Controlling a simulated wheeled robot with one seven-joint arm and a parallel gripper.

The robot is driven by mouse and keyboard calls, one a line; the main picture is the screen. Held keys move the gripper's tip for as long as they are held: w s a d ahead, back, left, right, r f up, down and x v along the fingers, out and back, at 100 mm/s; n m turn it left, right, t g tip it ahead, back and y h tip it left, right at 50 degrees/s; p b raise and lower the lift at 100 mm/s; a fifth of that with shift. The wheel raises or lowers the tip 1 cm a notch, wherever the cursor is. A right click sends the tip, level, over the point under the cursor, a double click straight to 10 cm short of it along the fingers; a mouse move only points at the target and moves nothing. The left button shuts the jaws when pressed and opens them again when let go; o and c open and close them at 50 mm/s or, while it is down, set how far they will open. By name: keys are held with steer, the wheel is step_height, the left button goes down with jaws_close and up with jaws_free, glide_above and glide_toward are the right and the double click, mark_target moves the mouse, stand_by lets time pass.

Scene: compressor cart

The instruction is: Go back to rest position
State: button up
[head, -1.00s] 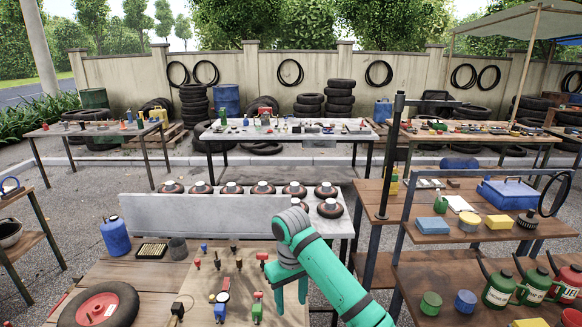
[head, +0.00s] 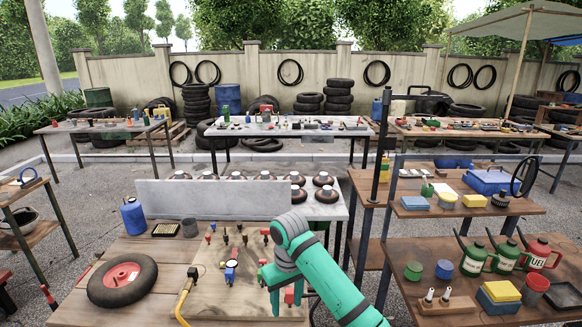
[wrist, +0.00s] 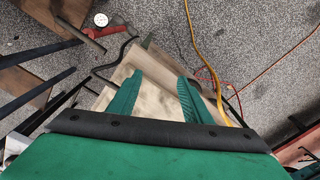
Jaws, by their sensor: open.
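My gripper (head: 272,302) is green and shows in the head view at the lower middle, pointing down near the front right of a wooden board (head: 205,292) on the near workbench. The gripper hides part of the board and some small fittings. In the wrist view my gripper (wrist: 158,85) has its two fingers spread apart, with nothing between them. A pale wooden surface shows behind the fingers, with grey gravel ground beyond it.
The near workbench holds a red-rimmed wheel (head: 122,280), a blue canister (head: 133,216) and several small fittings. A yellow hose (head: 183,300) hangs at the front. At right, a shelf holds green cans (head: 474,259) and a fuel can (head: 540,254). A dark post (head: 380,150) stands behind my arm.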

steer(key=s+a+f+m+t+y, duration=0.1)
steer(key=s+a+f+t+y, duration=0.25)
steer(key=a, duration=0.45)
steer(key=s+a+f+m+t+y, duration=0.25)
steer(key=a+f, duration=0.25)
steer(key=a, duration=0.4)
steer(key=s+a+f+m+t+y, duration=0.1)
steer(key=s+a+f+t+y, duration=0.15)
steer(key=a+f, duration=0.4)
steer(key=s+d+f+m+t+h, duration=0.25)
steer(key=s+d, duration=0.45)
steer(key=s, duration=0.4)
steer(key=s+d+f+m+t+h, duration=0.1)
steer(key=s+d+m+t+h, duration=0.4)
steer(key=s, duration=0.6)
steer(key=s+d+r+n, duration=0.3)
steer(key=s+d, duration=0.3)
steer(key=s, duration=0.2)
steer(key=s+d+r+n+h, duration=0.1)
steer(key=s+d+r+n, duration=0.2)
steer(key=s+d+r, duration=0.3)
steer(key=shift+s+d+g, duration=0.35)
steer(key=shift+s+g, duration=0.05)
steer(key=shift+s, duration=0.75)
steer(key=shift+r, duration=0.1)
